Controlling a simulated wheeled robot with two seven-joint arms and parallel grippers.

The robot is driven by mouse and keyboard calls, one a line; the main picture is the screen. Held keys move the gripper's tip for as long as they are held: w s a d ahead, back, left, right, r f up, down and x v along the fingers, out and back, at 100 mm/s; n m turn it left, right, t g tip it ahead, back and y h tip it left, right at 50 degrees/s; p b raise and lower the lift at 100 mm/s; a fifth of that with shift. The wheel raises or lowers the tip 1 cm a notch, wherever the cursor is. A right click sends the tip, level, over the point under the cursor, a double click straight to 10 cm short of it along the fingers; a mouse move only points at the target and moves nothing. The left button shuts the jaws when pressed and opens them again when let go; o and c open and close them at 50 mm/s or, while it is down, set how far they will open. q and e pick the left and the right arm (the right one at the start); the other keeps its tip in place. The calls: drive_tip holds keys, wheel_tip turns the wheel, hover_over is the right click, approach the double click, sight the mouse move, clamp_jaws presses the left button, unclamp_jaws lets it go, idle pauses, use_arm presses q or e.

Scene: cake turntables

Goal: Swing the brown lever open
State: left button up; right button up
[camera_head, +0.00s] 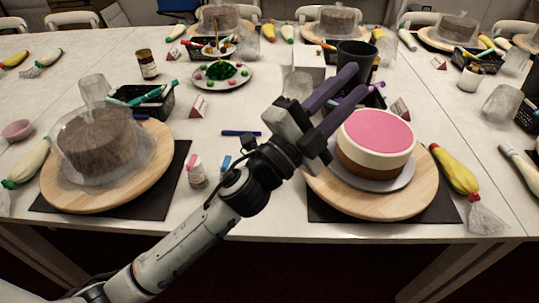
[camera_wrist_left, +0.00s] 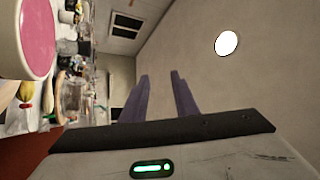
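I cannot make out a brown lever in either view. My left gripper (camera_head: 352,82) reaches in from the lower left and is raised over the table, in front of the pink-topped cake in the head view. Its two purple fingers are apart with nothing between them, as the left wrist view also shows (camera_wrist_left: 160,76). The pink-topped cake (camera_head: 375,136) stands on a round wooden turntable (camera_head: 355,204); its left side is partly hidden by the gripper. It also shows at the left of the wrist view (camera_wrist_left: 38,38). My right gripper is not in view.
A chocolate cake (camera_head: 95,140) under clear film stands on another wooden turntable (camera_head: 112,203) at left. A yellow piping bag (camera_head: 455,170), a small white-and-pink jar (camera_head: 196,172), a black basket (camera_head: 150,103) and a candy plate (camera_head: 222,85) are around. White table shows between the turntables.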

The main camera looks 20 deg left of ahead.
use_arm(q)
drive_tip(key=s+d+m+g+h, duration=0.35)
drive_tip(key=d+m+g, duration=0.4)
drive_tip(key=m, duration=0.35)
drive_tip(key=s+d+m+g+h, duration=0.35)
drive_tip(key=d+m+g, duration=0.25)
drive_tip(key=m+g, duration=0.35)
wheel_tip(320, 180, down, 8)
drive_tip(key=a+m+g+y, duration=0.2)
drive_tip(key=m+g+y, duration=0.1)
drive_tip(key=m+y, duration=0.3)
drive_tip(key=w+a+f+y, duration=0.1)
drive_tip(key=w+a+y, duration=0.25)
drive_tip(key=a, duration=0.55)
drive_tip(key=w+a+f+y, duration=0.1)
drive_tip(key=w+a+y, duration=0.1)
drive_tip(key=a+y, duration=0.45)
drive_tip(key=w+a+f+y, duration=0.1)
drive_tip(key=w+a+y, duration=0.15)
drive_tip(key=a, duration=0.75)
drive_tip(key=shift+t, duration=0.3)
wheel_tip(320, 180, down, 10)
drive_tip(key=shift+s+p, duration=0.1)
drive_tip(key=shift+p, duration=0.4)
